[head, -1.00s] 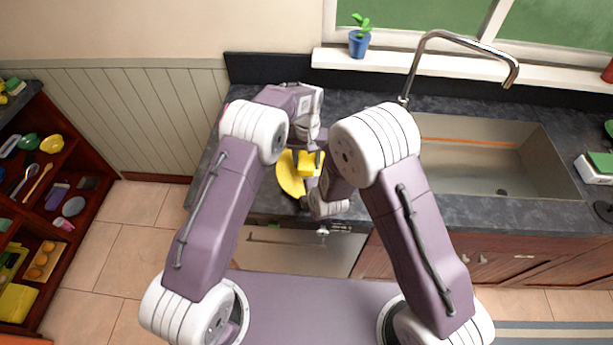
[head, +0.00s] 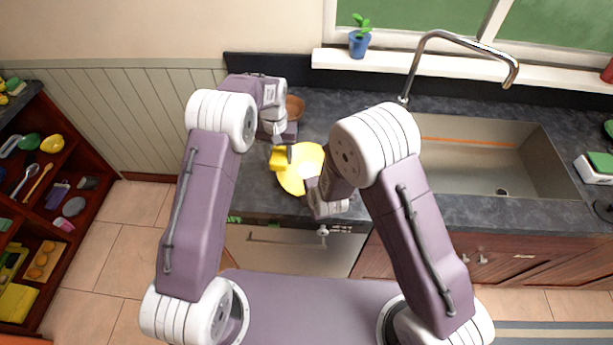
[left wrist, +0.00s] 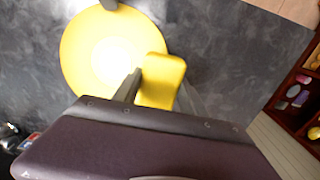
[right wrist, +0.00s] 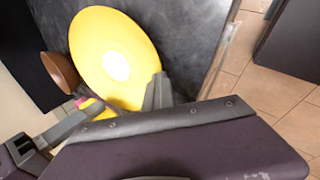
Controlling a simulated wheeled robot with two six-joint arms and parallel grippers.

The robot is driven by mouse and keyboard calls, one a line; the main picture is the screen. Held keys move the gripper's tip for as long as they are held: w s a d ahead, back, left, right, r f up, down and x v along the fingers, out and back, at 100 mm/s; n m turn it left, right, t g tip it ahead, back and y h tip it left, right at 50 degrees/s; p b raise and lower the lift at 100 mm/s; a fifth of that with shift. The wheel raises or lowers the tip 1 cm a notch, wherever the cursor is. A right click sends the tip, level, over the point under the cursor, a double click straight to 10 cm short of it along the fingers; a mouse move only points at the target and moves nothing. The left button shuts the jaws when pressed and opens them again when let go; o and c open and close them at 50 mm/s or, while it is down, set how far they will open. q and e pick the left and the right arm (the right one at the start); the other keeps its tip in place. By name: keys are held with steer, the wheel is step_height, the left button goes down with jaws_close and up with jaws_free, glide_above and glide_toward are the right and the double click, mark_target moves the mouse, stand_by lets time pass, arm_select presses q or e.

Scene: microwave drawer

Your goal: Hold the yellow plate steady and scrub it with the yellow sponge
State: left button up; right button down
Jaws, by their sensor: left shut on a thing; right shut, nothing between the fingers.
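The yellow plate (head: 298,182) lies on the dark counter, with a pale centre in the left wrist view (left wrist: 92,60). My left gripper (head: 284,150) is shut on the yellow sponge (head: 277,160), which is over the plate's left edge. In the left wrist view the sponge (left wrist: 162,78) overlaps the plate's rim; I cannot tell whether it touches. My right gripper (right wrist: 158,92) is shut with nothing between its fingers, at the plate's near right edge. Its tip is mostly hidden by its own arm in the head view. The plate also shows in the right wrist view (right wrist: 130,50).
A brown bowl (head: 295,106) stands on the counter behind the plate, near my left gripper. The sink (head: 490,165) and faucet (head: 455,36) are to the right. A shelf with small items (head: 50,200) stands at far left.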

arm_select(q)
steer(key=shift+a, duration=0.25)
arm_select(e)
steer(key=c, duration=2.2)
jaws_free()
steer(key=c, duration=1.7)
jaws_free()
steer(key=shift+r, duration=0.1)
steer(key=v, duration=1.1)
steer(key=shift+s+r, duration=0.25)
steer(key=shift+r, duration=0.05)
steer(key=shift+d, duration=0.1)
